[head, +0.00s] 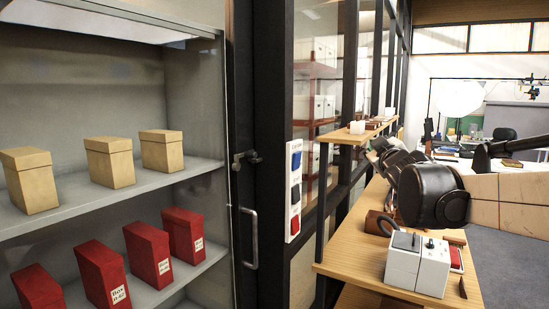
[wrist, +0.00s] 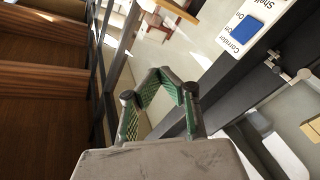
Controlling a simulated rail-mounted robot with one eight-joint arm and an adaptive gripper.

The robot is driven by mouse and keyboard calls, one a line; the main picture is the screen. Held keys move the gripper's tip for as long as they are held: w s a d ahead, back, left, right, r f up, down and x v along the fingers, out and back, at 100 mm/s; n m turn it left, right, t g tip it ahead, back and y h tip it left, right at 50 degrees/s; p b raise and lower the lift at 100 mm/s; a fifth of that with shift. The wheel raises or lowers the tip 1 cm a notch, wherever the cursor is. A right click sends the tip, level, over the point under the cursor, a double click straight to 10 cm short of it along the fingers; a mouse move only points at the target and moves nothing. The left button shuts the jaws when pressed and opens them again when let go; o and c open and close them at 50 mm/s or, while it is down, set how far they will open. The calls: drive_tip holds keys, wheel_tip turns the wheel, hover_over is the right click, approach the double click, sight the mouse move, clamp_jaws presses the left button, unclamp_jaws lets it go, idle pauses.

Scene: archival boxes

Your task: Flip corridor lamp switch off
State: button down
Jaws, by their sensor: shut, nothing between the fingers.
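A white switch panel (head: 294,190) is fixed upright on a black post. It carries a blue switch (head: 296,160) at the top, a dark one below it and a red one (head: 294,226) at the bottom. In the wrist view the panel is tilted at the upper right; its blue switch (wrist: 248,31) sits beside a printed "Corridor" label. I cannot tell which way this switch is tipped. My gripper (wrist: 158,72) is shut and empty, with its fingertips together, apart from the panel in the picture. The gripper is not clearly visible in the head view.
A metal cabinet (head: 120,50) with tan and red boxes fills the left; its door handle (head: 250,238) projects beside the post. A wooden counter (head: 345,252) runs to the right, bearing a grey-white device (head: 418,264). A narrow wooden ledge (head: 350,137) lies beyond the panel.

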sight(299, 156)
drive_tip(key=w+a+r+n+t+y+p, duration=0.15)
drive_tip(key=w+r+n+y, duration=0.25)
drive_tip(key=w+n+y, duration=0.85)
drive_tip(key=w+f+n+g+y, duration=0.2)
drive_tip(key=w+f+n+g, duration=0.1)
drive_tip(key=f, duration=0.4)
drive_tip(key=w+f+n+g+y+p, duration=0.1)
drive_tip(key=w+f+n+g+y, duration=0.1)
drive_tip(key=f+n+g, duration=0.4)
wheel_tip(299, 156, down, 2)
drive_tip(key=shift+w+a+f+n+y, duration=0.1)
drive_tip(key=shift+w+a+n+y, duration=0.3)
drive_tip(key=shift+n+y, duration=0.4)
drive_tip(key=p+x, duration=0.3)
drive_tip(key=x, duration=1.1)
drive_tip(key=shift+s, duration=0.15)
